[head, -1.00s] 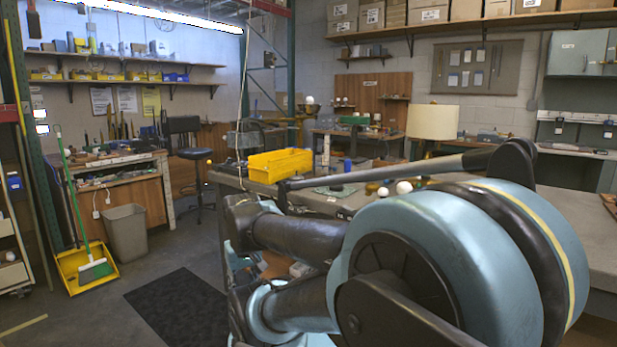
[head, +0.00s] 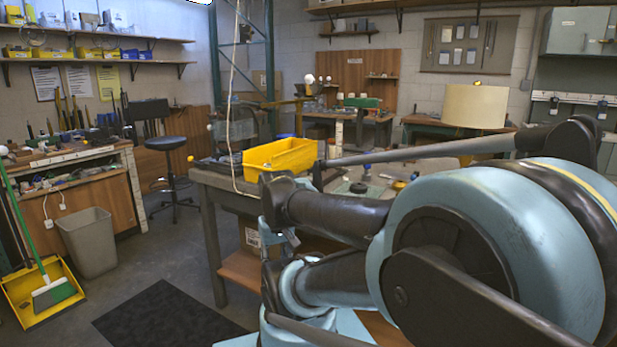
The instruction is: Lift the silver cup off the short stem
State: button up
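I cannot make out the silver cup or the short stem for certain. Small lamp parts lie on the workbench (head: 215,181) behind my arm, among them a dark round piece (head: 358,187) and a small brass-coloured piece (head: 399,185). They are too small to tell more. A lamp with a cream shade (head: 475,106) stands behind my arm, its lower part hidden. My arm's large blue and black joints fill the lower right and cover much of the bench. My gripper is not in view.
A yellow bin (head: 280,156) sits on the bench's left part. A grey waste bin (head: 87,242), a yellow dustpan (head: 42,292) and a black stool (head: 170,147) stand on the left. The floor around the dark mat (head: 165,315) is clear.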

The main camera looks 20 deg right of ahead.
jog(key=shift+w+a, duration=0.1)
jog(key=shift+w, duration=0.1)
jog(key=o, duration=0.4)
jog(key=shift+s+r, duration=0.1)
jog(key=o, duration=0.6)
jog(key=shift+d+r+n, duration=0.2)
jog(key=shift+r+n, duration=0.1)
jog(key=shift+r, duration=0.9)
jog(key=shift+c, duration=0.2)
jog(key=w+d+r+n+g, duration=0.1)
jog(key=w+d+r+n, duration=0.45)
jog(key=w+r, duration=0.6)
jog(key=w+d+r+n+g, duration=0.1)
jog(key=w+d+r+n, duration=0.3)
jog(key=w+d+r, duration=0.55)
jog(key=w+d+r+n, duration=0.3)
jog(key=w+d+r, duration=0.3)
jog(key=w, duration=0.4)
notch_tip(320, 180, down, 11)
jog(key=shift+d, duration=0.15)
jog(key=shift+f, duration=2.55)
